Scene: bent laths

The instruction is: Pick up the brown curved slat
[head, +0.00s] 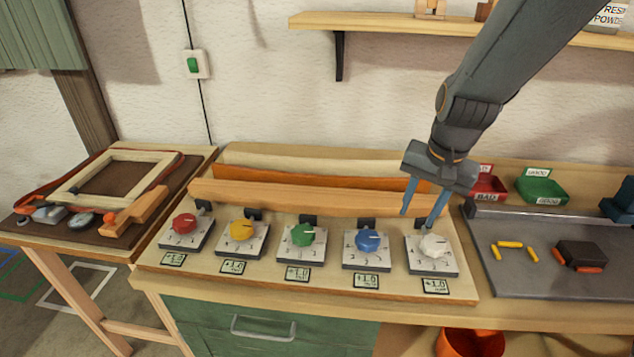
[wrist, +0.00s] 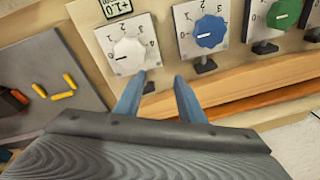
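Three long laths run side by side behind the row of dials. The front one, a light brown, slightly bowed slat (head: 300,197), shows also in the wrist view (wrist: 235,84). Behind it lie an orange-brown slat (head: 290,176) and a cream slat (head: 300,158). Which one the task calls brown is not certain; the front one looks closest. My gripper (head: 417,221) is open and empty, pointing down near the right end of the laths, above the white dial (head: 433,246). In the wrist view my gripper's fingers (wrist: 159,78) are apart with nothing between them; they partly hide the laths' end.
Red (head: 184,223), yellow (head: 243,230), green (head: 303,235) and blue (head: 368,240) dials stand in front of the laths. A grey tray (head: 520,265) with yellow pieces lies right. Red (head: 489,188) and green (head: 541,190) bins stand behind it. A shelf (head: 390,25) hangs above.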

